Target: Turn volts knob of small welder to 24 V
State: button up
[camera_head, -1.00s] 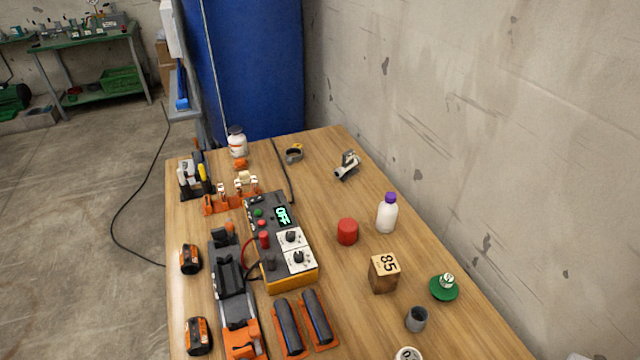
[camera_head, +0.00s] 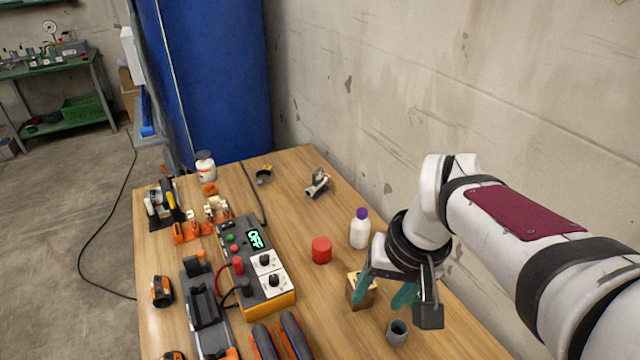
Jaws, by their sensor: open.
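The small welder (camera_head: 270,299) is a box with an orange base and a dark top, standing on the wooden table. Its green display (camera_head: 255,239) reads OFF or similar. Two black knobs sit on white dial plates: an upper knob (camera_head: 265,260) and a lower knob (camera_head: 274,281). Which is the volts knob, and their settings, are too small to read. My gripper (camera_head: 384,297) is open, with green fingertips, to the right of the welder. It is over or in front of the wooden numbered block (camera_head: 352,291), partly hiding it; contact cannot be told.
A red cylinder (camera_head: 321,250) and a purple-capped white bottle (camera_head: 360,229) stand between welder and wall. A grey cup (camera_head: 397,332) is below my gripper. A black clamp tool (camera_head: 203,300) stands left of the welder. Bare table lies behind the red cylinder.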

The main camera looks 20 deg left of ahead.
jog(key=w+a+f+n, duration=0.1)
jog(key=w+a+n, duration=0.3)
jog(key=w+a, duration=0.35)
jog(key=n+t+y, duration=0.1)
jog(key=n+y, duration=0.1)
jog(key=n, duration=0.3)
send_near(264, 257)
jog(key=x, duration=0.8)
jog(key=shift+w+a+f, duration=0.1)
jog(key=shift+a+f, duration=0.05)
jog(key=shift+f, duration=0.1)
grip_shut()
